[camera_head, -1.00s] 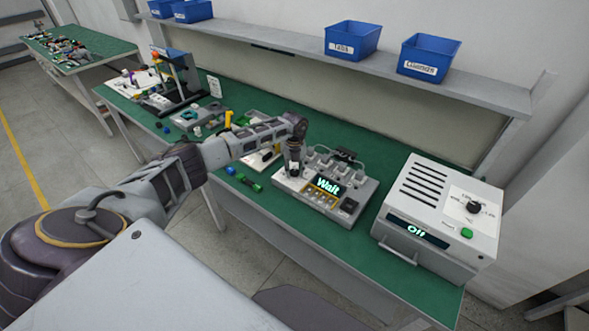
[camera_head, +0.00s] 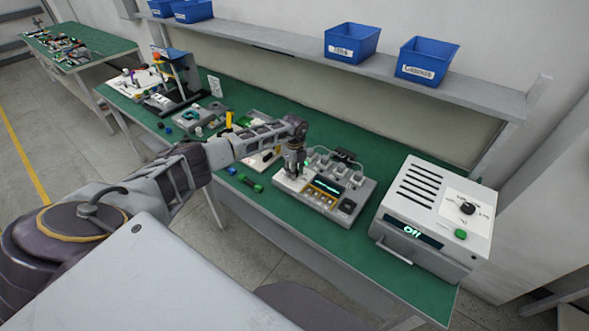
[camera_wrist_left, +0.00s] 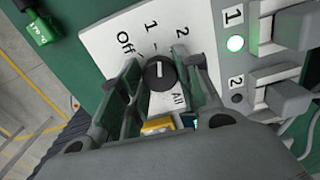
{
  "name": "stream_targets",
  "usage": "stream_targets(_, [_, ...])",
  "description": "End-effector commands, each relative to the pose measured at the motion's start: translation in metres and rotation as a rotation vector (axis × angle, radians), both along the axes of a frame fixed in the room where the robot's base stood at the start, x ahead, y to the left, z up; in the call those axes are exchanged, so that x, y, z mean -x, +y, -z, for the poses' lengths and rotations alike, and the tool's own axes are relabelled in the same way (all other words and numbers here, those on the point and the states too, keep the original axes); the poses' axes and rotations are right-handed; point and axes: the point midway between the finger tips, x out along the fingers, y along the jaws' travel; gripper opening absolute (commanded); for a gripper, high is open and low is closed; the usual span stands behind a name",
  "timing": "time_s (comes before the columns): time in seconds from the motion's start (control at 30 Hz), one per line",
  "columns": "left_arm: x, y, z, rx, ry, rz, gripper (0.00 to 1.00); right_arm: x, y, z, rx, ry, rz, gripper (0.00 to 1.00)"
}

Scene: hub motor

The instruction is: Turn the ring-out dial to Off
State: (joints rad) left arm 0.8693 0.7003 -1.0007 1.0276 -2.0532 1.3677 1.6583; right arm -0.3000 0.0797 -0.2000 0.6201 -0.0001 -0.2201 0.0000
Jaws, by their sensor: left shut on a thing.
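The ring-out dial (camera_wrist_left: 159,75) is a small black knob on a white plate marked Off, 1, 2 and All in the left wrist view. Its white line points up the picture, roughly at 1, not at Off. My left gripper (camera_wrist_left: 160,80) is shut on the dial, with a finger on either side. In the head view my left gripper (camera_head: 293,172) comes down on the left end of the grey tester (camera_head: 322,208) and hides the dial. The tester's screen (camera_head: 327,187) shows a thin cyan line. My right gripper is not in view.
In the left wrist view a green lamp (camera_wrist_left: 235,44) glows by slot 1; the slot 2 lamp (camera_wrist_left: 237,99) is dark. A grey oven-like box (camera_head: 435,215) reading Off stands to the right.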

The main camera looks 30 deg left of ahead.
Motion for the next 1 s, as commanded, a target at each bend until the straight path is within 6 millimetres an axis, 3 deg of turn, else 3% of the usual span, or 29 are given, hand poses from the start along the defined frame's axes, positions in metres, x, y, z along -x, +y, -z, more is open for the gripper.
stream_targets(0.5, [-0.001,0.001,-0.003,-0.001,-0.002,-0.410,0.10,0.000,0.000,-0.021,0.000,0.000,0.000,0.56])
stream_targets(1.0, [-0.001,0.001,-0.001,-0.001,-0.003,-0.757,0.10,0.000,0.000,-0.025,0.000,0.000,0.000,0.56])
